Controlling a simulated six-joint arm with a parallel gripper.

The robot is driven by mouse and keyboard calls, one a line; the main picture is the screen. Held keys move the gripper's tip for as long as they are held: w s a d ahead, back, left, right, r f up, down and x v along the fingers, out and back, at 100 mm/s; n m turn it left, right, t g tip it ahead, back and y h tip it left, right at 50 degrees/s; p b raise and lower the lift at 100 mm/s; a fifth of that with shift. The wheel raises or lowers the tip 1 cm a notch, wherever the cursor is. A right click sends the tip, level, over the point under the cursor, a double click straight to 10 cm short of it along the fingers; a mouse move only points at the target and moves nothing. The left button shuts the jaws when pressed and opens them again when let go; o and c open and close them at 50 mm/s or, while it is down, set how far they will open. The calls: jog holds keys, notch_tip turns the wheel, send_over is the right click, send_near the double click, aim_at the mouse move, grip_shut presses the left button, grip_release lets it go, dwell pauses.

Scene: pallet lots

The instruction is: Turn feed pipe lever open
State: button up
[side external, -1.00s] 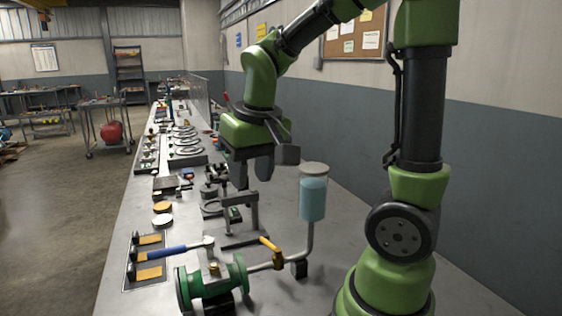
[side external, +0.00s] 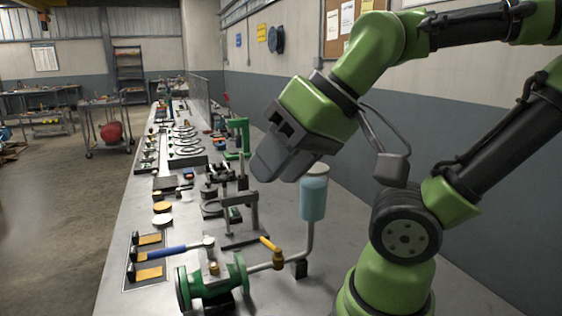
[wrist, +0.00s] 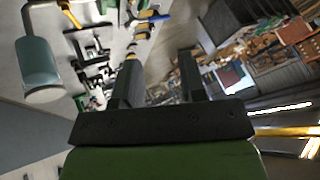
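The feed pipe (side external: 309,240) runs from the green flanged valve body (side external: 212,284) up to a clear cup of blue liquid (side external: 313,198). Its yellow lever (side external: 270,246) points up and left, at an angle across the pipe. In the wrist view the cup (wrist: 40,72) is at left, with the yellow lever (wrist: 70,16) at the top edge.
A green stand (side external: 239,137), a grey bracket (side external: 228,212) and round caps (side external: 162,214) stand farther back on the metal bench (side external: 128,218). Bare bench lies right of the pipe.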

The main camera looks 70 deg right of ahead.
dwell(0.3)
jog(key=m+g+h, duration=0.2)
jog(key=g+h, duration=0.2)
jog(key=g, duration=0.4)
send_over(267, 242)
jog(key=a, duration=0.2)
notch_tip(267, 242, down, 15)
jog(key=f, duration=0.2)
jog(key=d+f, duration=0.1)
jog(key=f, duration=0.5)
jog(key=shift+w+d+f, duration=0.1)
jog(key=shift+d+f, duration=0.15)
jog(key=shift+d, duration=0.15)
jog(key=shift+c, duration=0.5)
grip_shut()
